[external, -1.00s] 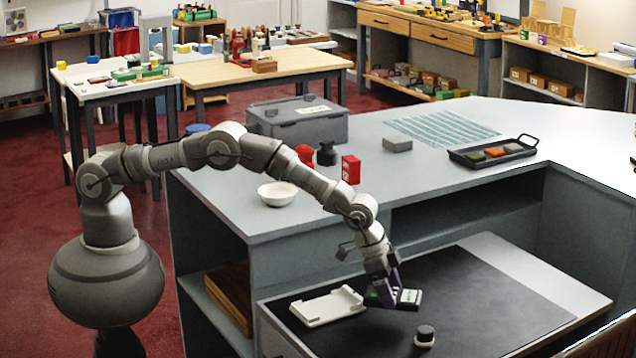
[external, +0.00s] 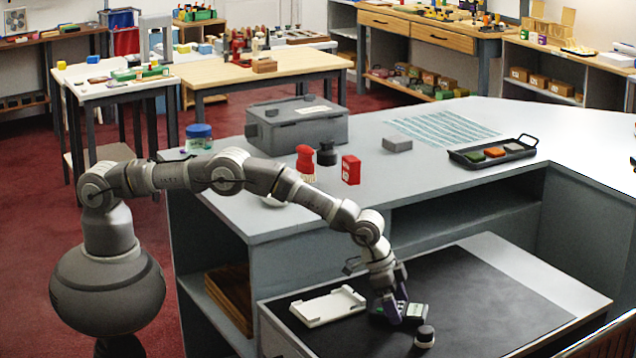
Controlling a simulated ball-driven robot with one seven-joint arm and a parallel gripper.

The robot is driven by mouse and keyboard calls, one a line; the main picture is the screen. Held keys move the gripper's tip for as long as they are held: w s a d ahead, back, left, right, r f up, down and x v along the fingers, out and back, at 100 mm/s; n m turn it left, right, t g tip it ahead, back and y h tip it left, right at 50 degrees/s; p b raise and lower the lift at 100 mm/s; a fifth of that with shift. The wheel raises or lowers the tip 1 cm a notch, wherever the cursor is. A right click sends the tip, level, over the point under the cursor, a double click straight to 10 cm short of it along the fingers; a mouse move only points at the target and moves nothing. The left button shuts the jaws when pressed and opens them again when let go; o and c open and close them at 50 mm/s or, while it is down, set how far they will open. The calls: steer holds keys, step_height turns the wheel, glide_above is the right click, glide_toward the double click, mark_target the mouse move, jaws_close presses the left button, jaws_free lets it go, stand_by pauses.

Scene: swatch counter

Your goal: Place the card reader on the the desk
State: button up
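The card reader (external: 416,311) is a dark, flat device with a small pale screen and a bit of green at its left end. My gripper (external: 394,312) points down over it, its purple fingers closed around its middle and hiding part of it. The reader is low over the black mat (external: 470,290) on the lower desk (external: 557,287). I cannot tell whether it touches the mat.
A white cradle-like tray (external: 328,307) lies just left of the reader. A small dark round-topped thing (external: 425,336) stands close in front of it. The higher counter (external: 290,218) rises behind. The mat is clear to the right.

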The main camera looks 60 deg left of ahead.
steer(key=shift+o, duration=0.3)
steer(key=shift+r, duration=0.2)
steer(key=p+v, duration=0.4)
steer(key=v, duration=0.8)
